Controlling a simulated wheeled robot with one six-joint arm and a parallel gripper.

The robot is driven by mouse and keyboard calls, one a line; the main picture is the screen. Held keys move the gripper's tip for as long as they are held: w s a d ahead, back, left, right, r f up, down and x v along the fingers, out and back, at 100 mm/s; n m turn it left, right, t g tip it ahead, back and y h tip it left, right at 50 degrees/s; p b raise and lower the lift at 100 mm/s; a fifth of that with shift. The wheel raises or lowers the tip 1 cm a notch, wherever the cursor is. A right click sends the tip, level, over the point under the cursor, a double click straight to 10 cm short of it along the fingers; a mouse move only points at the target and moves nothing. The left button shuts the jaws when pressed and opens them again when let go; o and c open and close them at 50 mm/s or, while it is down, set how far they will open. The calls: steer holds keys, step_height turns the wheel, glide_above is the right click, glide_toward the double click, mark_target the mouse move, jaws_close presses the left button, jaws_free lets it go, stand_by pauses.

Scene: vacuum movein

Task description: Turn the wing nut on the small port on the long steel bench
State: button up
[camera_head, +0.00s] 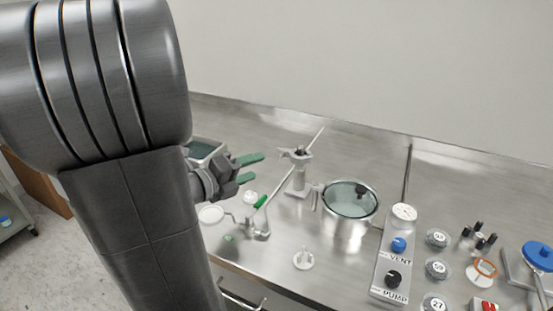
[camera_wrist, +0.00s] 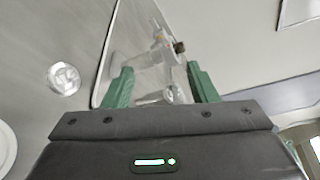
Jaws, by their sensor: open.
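My gripper (camera_head: 252,169) is open, its two green fingers pointing right above the long steel bench (camera_head: 335,140). A grey upright fitting (camera_head: 297,178), which looks like the small port, stands to the right of the fingers, apart from them in the head view. A small clamp-like part at its top (camera_head: 298,153) may be the wing nut; it is too small to be sure. In the wrist view a pale metal fitting (camera_wrist: 157,62) with a small brownish end (camera_wrist: 179,47) shows beyond and between the green fingers (camera_wrist: 160,85). I see nothing gripped.
A glass-lidded steel pot (camera_head: 348,226) stands right of the fitting. A panel with VENT and PUMP knobs (camera_head: 386,265) and several numbered discs are farther right.

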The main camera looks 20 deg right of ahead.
steer(key=x, duration=0.8)
steer(key=shift+d, duration=0.35)
steer(key=shift+w, duration=0.1)
steer(key=c, duration=1)
steer(key=shift+n+h+b, duration=0.8)
steer(key=shift+n+b, duration=0.4)
steer(key=shift+n, duration=0.3)
steer(key=o, duration=1)
steer(key=v, duration=1.4)
